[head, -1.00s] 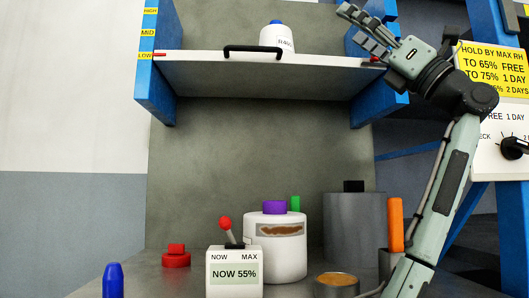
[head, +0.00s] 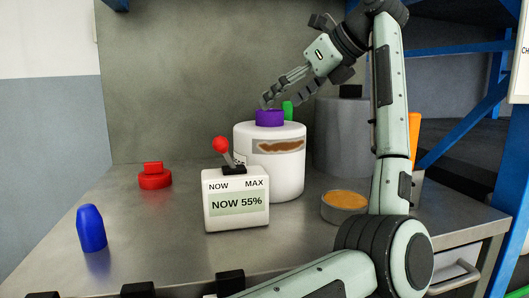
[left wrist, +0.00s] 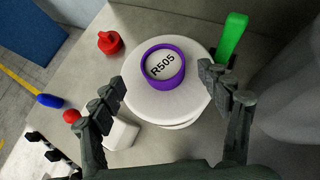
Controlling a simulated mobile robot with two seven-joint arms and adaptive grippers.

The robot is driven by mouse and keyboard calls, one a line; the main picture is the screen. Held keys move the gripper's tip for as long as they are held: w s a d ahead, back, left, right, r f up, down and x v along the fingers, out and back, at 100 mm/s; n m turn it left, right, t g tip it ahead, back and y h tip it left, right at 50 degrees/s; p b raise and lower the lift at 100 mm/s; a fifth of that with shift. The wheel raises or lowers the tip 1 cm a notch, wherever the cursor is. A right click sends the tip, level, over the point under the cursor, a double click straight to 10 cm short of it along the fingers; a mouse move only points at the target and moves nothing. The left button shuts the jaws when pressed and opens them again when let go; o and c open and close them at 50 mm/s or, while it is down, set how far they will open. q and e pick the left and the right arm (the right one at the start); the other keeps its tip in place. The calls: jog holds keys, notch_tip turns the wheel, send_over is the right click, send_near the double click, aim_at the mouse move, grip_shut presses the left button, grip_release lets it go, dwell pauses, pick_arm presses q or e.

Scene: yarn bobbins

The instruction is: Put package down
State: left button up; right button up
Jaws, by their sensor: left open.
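A white cylindrical package (head: 281,176) with a purple ring cap (head: 270,118) stands upright on the grey metal table and has a brown-marked band on its side. In the left wrist view the purple cap (left wrist: 163,84) reads R505 and lies between my fingers. My left gripper (head: 284,98) is open and empty, pointing down at the cap from just above. Whether a finger touches it I cannot tell. My right gripper does not show.
A white meter (head: 236,204) with a red-knobbed lever stands in front, reading NOW 55%. A green stick (head: 288,108), a grey drum (head: 340,140) and a tin (head: 345,206) are close by. A red knob (head: 154,178) and blue cone (head: 91,229) stand left.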

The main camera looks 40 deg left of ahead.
aim_at(272, 110)
pick_arm(q)
jog(key=x, duration=0.5)
jog(key=shift+w+a+f, duration=0.2)
jog(key=shift+a, duration=0.05)
grip_shut()
jog(key=shift+r, duration=0.1)
dwell(0.3)
